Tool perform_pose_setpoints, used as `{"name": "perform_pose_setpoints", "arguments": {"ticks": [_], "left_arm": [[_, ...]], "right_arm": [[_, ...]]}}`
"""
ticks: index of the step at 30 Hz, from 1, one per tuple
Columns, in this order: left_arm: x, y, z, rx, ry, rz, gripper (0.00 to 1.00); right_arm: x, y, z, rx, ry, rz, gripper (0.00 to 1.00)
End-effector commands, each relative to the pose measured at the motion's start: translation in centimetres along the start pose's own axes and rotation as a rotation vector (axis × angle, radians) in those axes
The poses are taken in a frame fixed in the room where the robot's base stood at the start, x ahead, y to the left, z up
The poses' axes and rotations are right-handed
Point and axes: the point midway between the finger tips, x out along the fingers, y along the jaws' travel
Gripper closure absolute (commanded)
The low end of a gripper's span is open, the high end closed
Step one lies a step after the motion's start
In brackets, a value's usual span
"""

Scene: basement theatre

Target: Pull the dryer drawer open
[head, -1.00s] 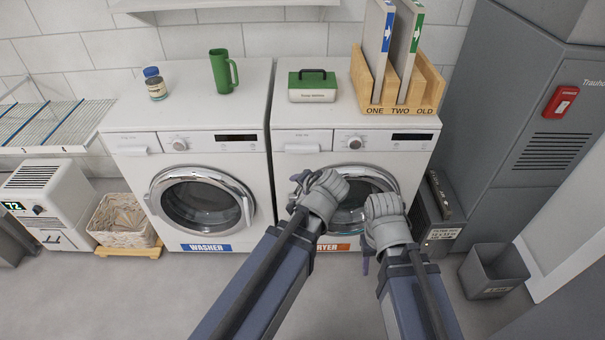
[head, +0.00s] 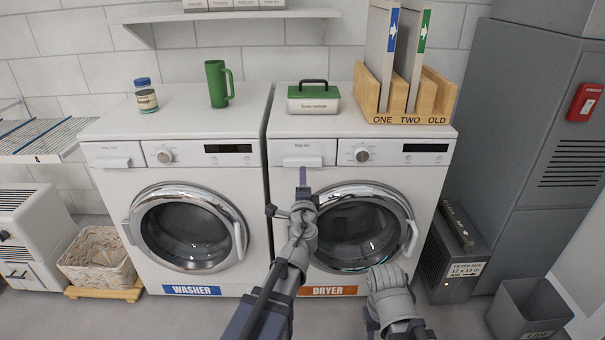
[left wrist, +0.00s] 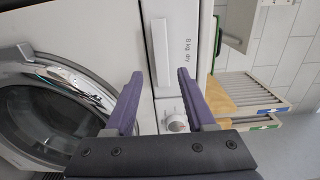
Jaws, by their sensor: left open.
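The white dryer (head: 285,230) stands on the right, labelled DRYER. Its drawer (head: 315,148) is at the top left of its front and looks closed, flush with the panel, with a protruding handle (head: 302,162). My left gripper (head: 297,190) is open just below the handle, its purple finger pointing up at it. In the left wrist view the drawer (left wrist: 183,45) and its long pale handle (left wrist: 160,45) lie ahead between the two open fingers (left wrist: 160,75). Nothing is between them. My right gripper (head: 371,322) is low in front of the dryer; its jaws are mostly hidden.
The washer (head: 110,190) stands left of the dryer. On top are a green mug (head: 217,84), a jar (head: 146,98), a green-lidded box (head: 313,104) and a wooden rack (head: 440,95) with panels. A grey bin (head: 530,310) and filter box (head: 450,262) stand at the right.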

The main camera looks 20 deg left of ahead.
Motion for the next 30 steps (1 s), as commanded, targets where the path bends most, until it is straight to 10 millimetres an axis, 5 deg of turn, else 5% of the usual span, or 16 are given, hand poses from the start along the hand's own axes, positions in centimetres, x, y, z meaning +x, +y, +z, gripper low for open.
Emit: {"name": "perform_pose_setpoints", "arguments": {"ticks": [8, 19, 30], "left_arm": [[1.9, -0.1, 0.0, -0.002, -0.002, 0.001, 0.45], [7.3, 0.0, 0.0, -0.003, -0.003, 0.001, 0.45], [7.8, 0.0, 0.1, -0.003, -0.002, 0.001, 0.48]], "right_arm": [[-0.1, 0.0, 0.0, 0.000, 0.000, 0.000, 0.50], [-0.1, 0.0, 0.0, 0.000, 0.000, 0.000, 0.50], [-0.1, 0.0, 0.0, 0.000, 0.000, 0.000, 0.50]]}}
